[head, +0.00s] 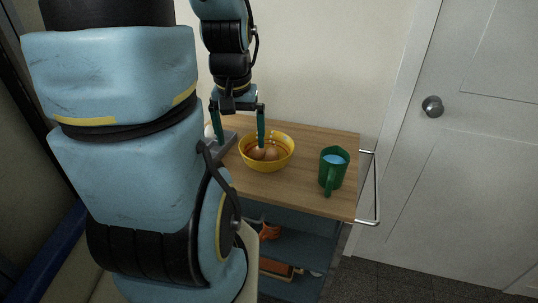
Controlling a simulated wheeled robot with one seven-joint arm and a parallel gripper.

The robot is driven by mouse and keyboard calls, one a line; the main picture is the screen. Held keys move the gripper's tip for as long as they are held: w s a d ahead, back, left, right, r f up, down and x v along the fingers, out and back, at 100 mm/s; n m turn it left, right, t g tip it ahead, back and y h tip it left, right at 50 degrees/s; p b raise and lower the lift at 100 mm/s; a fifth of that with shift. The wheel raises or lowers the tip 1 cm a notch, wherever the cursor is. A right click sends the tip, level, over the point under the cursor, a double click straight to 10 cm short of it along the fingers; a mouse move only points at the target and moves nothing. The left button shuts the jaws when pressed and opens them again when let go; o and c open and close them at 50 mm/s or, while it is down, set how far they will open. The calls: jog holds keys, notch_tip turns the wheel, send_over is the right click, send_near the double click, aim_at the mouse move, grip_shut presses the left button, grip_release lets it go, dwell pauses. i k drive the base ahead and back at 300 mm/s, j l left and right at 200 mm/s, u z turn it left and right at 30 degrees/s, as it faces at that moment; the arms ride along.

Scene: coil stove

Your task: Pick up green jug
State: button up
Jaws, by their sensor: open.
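The green jug (328,174) stands upright on the right part of a wooden cart top, with something light blue showing inside its rim. Its handle side faces the front. My gripper (239,143) is open and points down at the left of the jug, clearly apart from it. One finger overlaps the yellow bowl in the picture; I cannot tell whether it touches the bowl. The other finger is farther left, partly near my own arm.
A yellow bowl (280,163) with round brownish items stands between my gripper and the jug. The cart (290,197) has lower shelves with items and a metal handle (377,190) at right. A wall is behind; a white door (480,130) is at right.

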aim_at(335, 160)
jog(key=k+l+u, duration=0.7)
jog(key=u, duration=0.15)
